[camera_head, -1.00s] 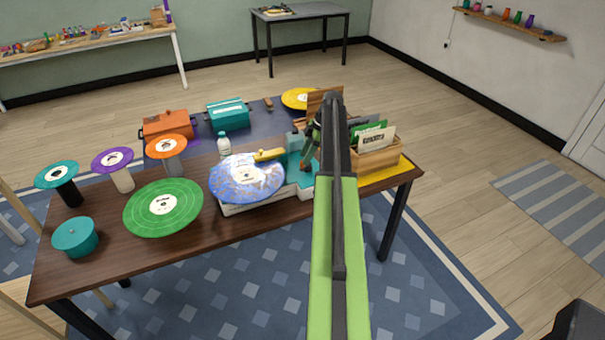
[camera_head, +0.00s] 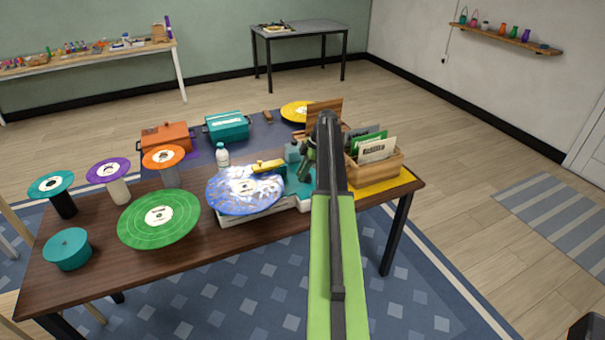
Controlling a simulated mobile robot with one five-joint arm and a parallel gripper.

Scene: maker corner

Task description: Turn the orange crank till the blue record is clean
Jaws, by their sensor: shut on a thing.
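The blue record (camera_head: 243,190) lies flat on the white and teal cleaning machine (camera_head: 262,213) near the middle of the table. Its face has pale whitish smears around a white label. A yellow arm (camera_head: 268,166) reaches over its far edge. My gripper (camera_head: 306,170) is at the machine's right end, by its teal part (camera_head: 298,190), at the far end of my green arm. It is shut, and its fingertips are small and partly hidden by my arm. The orange crank is hidden there behind my gripper and arm.
A green record (camera_head: 160,218), teal round box (camera_head: 67,249) and several records on stands are at the left. A white bottle (camera_head: 222,156) stands behind the blue record. A wooden crate of sleeves (camera_head: 385,166) is close right of my arm. The table's front strip is clear.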

